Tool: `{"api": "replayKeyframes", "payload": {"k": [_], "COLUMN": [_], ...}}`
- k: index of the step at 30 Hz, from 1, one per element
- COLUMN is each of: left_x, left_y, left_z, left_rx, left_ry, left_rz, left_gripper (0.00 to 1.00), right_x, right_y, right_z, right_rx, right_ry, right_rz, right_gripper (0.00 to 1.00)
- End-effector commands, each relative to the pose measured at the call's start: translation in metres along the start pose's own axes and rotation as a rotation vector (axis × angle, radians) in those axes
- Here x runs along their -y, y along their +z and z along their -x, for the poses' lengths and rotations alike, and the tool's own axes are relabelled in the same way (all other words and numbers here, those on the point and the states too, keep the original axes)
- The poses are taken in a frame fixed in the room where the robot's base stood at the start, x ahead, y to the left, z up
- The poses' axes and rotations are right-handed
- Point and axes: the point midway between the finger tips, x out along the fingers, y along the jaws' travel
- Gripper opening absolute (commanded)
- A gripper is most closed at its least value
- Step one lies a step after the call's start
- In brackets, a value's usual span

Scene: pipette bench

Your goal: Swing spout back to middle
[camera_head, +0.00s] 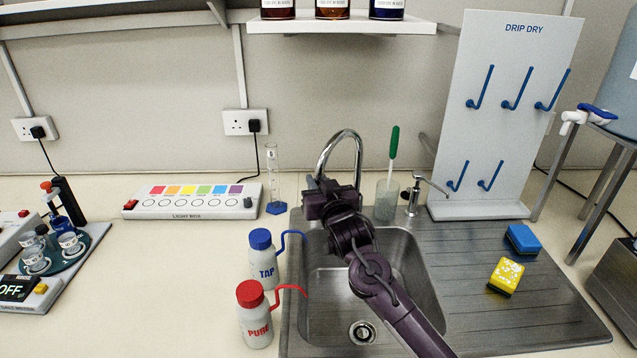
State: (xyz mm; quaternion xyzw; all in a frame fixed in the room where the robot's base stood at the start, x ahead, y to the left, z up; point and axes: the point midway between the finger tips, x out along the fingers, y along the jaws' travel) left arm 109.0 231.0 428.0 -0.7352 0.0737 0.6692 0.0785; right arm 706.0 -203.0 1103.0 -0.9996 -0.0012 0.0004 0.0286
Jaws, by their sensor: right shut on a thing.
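The chrome gooseneck spout (345,134) rises behind the steel sink (432,290). Its arch leans to the left, and its downward end meets my right gripper (318,186) at the back left of the basin. My right gripper is shut on the spout's end; its fingers and wrist hide the contact and the lower part of the tap. My right arm reaches in from the lower right across the basin. My left gripper is not in view.
A blue-capped bottle (263,262) and a red-capped bottle (254,318) stand left of the sink. A measuring cylinder (274,170) is behind them. A beaker with a green-handled brush (386,200) and a soap pump (412,196) stand right of the tap.

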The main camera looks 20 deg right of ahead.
Motion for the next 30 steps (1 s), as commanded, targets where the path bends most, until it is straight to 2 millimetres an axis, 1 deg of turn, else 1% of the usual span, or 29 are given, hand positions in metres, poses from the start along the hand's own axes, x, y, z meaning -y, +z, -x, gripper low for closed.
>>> {"api": "replayKeyframes", "payload": {"k": [8, 14, 20, 24, 30], "left_x": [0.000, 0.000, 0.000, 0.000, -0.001], "left_y": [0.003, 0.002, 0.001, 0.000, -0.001], "left_z": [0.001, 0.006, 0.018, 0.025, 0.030], "left_rx": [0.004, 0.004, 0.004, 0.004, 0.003], "left_ry": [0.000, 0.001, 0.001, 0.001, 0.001], "left_rz": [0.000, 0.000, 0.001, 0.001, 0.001], "left_gripper": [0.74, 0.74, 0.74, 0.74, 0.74], "right_x": [-0.001, -0.007, -0.022, -0.037, -0.059], "right_y": [-0.001, -0.002, -0.004, -0.004, -0.005], "right_z": [0.001, 0.009, 0.026, 0.038, 0.052], "right_rx": [0.000, 0.004, 0.013, 0.020, 0.028], "right_ry": [-0.006, -0.060, -0.186, -0.298, -0.455], "right_rz": [0.001, 0.003, 0.005, 0.005, 0.003], "right_gripper": [0.00, 0.00, 0.00, 0.00, 0.00]}}
